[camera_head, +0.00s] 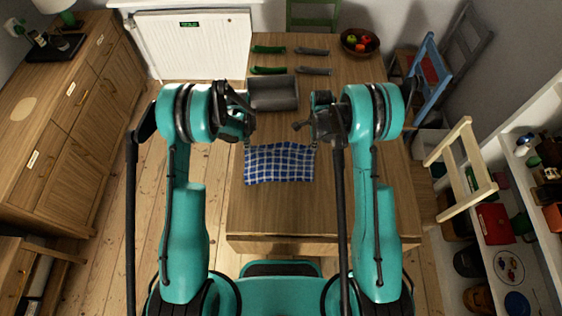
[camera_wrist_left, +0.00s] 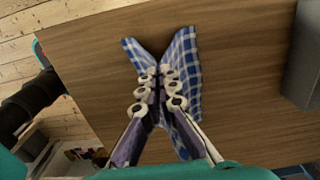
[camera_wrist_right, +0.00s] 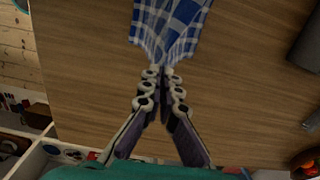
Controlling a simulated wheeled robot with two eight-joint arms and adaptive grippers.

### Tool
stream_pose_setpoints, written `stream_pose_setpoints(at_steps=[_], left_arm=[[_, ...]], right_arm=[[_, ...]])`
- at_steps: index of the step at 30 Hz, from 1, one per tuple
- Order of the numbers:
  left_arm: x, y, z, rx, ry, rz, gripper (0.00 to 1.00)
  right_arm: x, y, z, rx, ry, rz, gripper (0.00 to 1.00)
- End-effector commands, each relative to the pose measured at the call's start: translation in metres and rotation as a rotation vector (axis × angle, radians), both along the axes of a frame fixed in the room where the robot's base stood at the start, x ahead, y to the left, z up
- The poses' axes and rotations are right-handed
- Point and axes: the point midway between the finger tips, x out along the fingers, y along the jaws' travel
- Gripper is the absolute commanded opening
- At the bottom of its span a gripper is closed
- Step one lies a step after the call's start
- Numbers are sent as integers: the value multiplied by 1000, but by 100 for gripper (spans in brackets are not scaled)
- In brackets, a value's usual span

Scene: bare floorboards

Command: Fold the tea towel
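The blue-and-white checked tea towel (camera_head: 280,166) is on the wooden table, its far edge wavy between my two grippers. My left gripper (camera_head: 247,137) is at its far left corner; in the left wrist view its fingers (camera_wrist_left: 157,72) are closed on the cloth (camera_wrist_left: 184,62), which is bunched and spreads to both sides. My right gripper (camera_head: 315,139) is at the far right corner; in the right wrist view its fingertips (camera_wrist_right: 161,72) pinch the towel (camera_wrist_right: 172,25), which narrows to them. The pinched corners are partly hidden by the fingers in the head view.
On the table (camera_head: 270,219), a dark grey tray-like object (camera_head: 273,94) lies beyond the towel. Farther back are green-handled (camera_head: 268,70) and grey-handled (camera_head: 314,71) items and a fruit bowl (camera_head: 360,41). The table's near part is bare.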

Motion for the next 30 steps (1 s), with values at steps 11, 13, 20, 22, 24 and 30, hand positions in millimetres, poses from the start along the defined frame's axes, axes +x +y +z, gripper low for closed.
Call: stream_pose_setpoints(at_steps=[11,13,20,22,24,30], left_arm=[[0,-1,71,0,0,0,0],[0,-1,79,0,0,0,0],[0,-1,85,0,0,0,0],[0,-1,85,0,0,0,0],[0,-1,84,0,0,0,0],[0,-1,84,0,0,0,0]], right_arm=[[0,1,71,0,0,0,0],[0,1,79,0,0,0,0],[0,1,85,0,0,0,0],[0,1,85,0,0,0,0],[0,1,84,0,0,0,0],[0,1,84,0,0,0,0]])
